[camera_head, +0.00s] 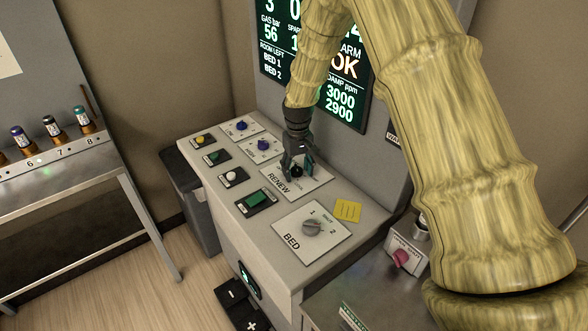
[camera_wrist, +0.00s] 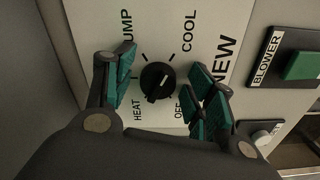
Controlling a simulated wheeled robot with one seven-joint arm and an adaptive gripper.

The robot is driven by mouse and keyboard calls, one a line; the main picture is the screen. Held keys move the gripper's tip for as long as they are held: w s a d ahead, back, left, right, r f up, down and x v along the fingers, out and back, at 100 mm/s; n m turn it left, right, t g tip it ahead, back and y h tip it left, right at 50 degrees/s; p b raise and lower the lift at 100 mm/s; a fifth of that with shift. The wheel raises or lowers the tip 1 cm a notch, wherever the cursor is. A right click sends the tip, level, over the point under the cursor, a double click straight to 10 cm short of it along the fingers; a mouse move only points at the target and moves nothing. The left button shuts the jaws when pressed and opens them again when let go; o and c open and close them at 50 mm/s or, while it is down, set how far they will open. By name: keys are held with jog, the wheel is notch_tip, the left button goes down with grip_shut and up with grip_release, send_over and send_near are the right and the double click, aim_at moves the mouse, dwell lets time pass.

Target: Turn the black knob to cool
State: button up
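The black knob (camera_wrist: 158,82) sits in the middle of a white plate (camera_wrist: 150,40) in the wrist view. PUMP, COOL, HEAT and OFF are printed around it, with COOL at the upper right. Its ridge slants from lower left to upper right; I cannot tell for sure which label it points at. My gripper (camera_wrist: 163,88) is open, with one green-padded finger on each side of the knob and a gap to both. In the head view, my gripper (camera_head: 297,165) is over the RENEW plate (camera_head: 312,183) and partly hides the knob.
A BED dial (camera_head: 312,227), a yellow note (camera_head: 347,210) and a green BLOWER switch (camera_head: 257,198) are close by on the console. Two blue knobs (camera_head: 263,145) are behind. A display panel (camera_head: 345,88) rises at the back.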

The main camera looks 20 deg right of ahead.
aim_at(297, 168)
jog(key=shift+w+r, duration=0.1)
jog(key=shift+w, duration=0.1)
jog(key=shift+r, duration=0.5)
notch_tip(297, 168, up, 11)
dwell(0.4)
